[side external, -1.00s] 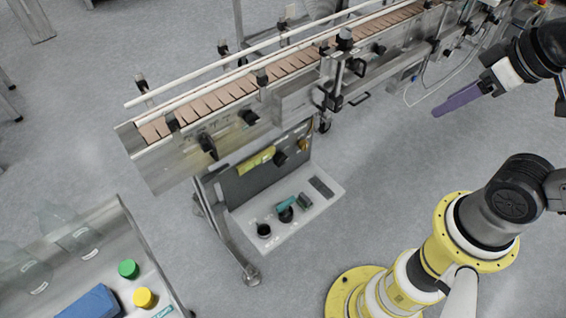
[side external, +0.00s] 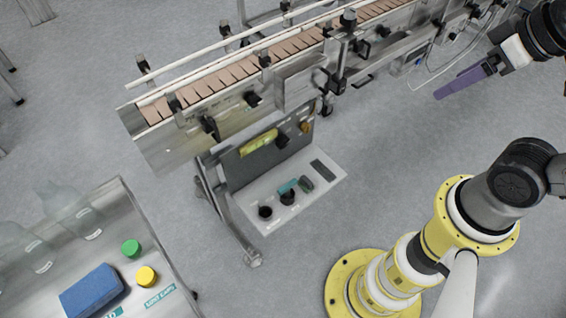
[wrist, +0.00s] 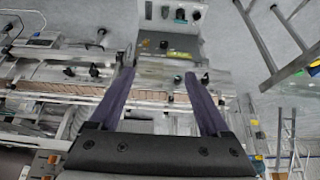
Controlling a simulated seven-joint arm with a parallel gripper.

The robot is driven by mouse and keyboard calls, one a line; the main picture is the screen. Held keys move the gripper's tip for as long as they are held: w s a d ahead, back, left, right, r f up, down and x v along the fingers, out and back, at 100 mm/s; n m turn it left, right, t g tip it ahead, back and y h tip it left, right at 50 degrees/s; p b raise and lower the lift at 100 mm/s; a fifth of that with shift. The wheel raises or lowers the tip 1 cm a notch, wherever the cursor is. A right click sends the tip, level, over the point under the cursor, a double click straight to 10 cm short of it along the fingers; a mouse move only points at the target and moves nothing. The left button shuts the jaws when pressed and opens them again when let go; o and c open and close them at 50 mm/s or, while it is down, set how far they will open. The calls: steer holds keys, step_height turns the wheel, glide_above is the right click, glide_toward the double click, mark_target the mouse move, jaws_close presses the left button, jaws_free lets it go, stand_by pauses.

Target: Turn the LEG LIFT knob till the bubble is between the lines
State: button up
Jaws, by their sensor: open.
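A grey panel (side external: 262,158) hangs under the end of the conveyor. It carries a bright yellow strip (side external: 258,143), a black knob (side external: 282,140) and a small amber part (side external: 303,127). The lettering is too small to read, so I cannot tell which knob is LEG LIFT, and no bubble or lines can be made out. My gripper (side external: 438,96), with purple fingers, is right of the panel and well apart from it. In the wrist view my gripper (wrist: 160,82) has its fingers spread wide and empty. The panel's black knob (wrist: 163,44) shows beyond the fingers.
A pale shelf (side external: 325,190) below the panel holds dark round parts (side external: 265,212) and a teal piece (side external: 287,186). The conveyor (side external: 235,74) runs across the back. A steel table at lower left bears a blue block (side external: 91,291), a green cap (side external: 131,248) and a yellow cap (side external: 146,276).

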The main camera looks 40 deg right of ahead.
mark_target(285, 143)
steer(key=shift+o, duration=0.5)
step_height(285, 143, up, 5)
steer(key=shift+f, duration=0.1)
steer(key=w+a+f+m+t, duration=0.15)
steer(key=w+t, duration=0.45)
steer(key=w, duration=0.7)
steer(key=w+a+r+m+t, duration=0.15)
steer(key=w+t, duration=0.45)
steer(key=w, duration=0.7)
step_height(285, 143, down, 59)
steer(key=shift+m, duration=0.3)
steer(key=w, duration=1.3)
steer(key=shift+w+a, duration=0.15)
steer(key=c, duration=1.4)
steer(key=shift+o, duration=0.2)
